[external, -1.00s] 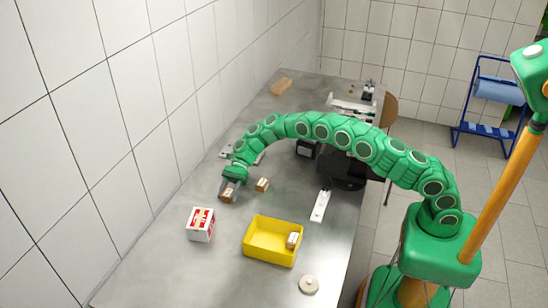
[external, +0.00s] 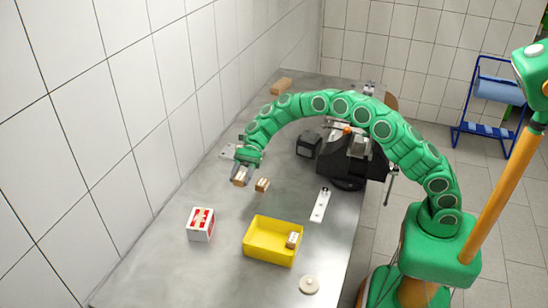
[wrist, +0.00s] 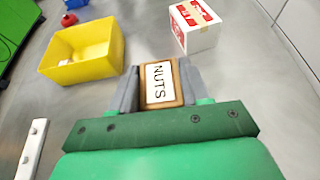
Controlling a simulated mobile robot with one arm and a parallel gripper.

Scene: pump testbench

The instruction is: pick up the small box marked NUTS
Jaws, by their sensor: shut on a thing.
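The small brown box marked NUTS (wrist: 160,83) is between the two grey fingers of my gripper (wrist: 155,88) in the wrist view, its white label facing the camera. In the external view my gripper (external: 242,173) is shut on the box (external: 239,181), which appears held above the metal bench. A second small brown box (external: 262,185) sits on the bench just right of it; its label cannot be read.
A yellow bin (external: 272,241) holds a small box (external: 293,240). A red-and-white carton (external: 200,225) stands left of the bin.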

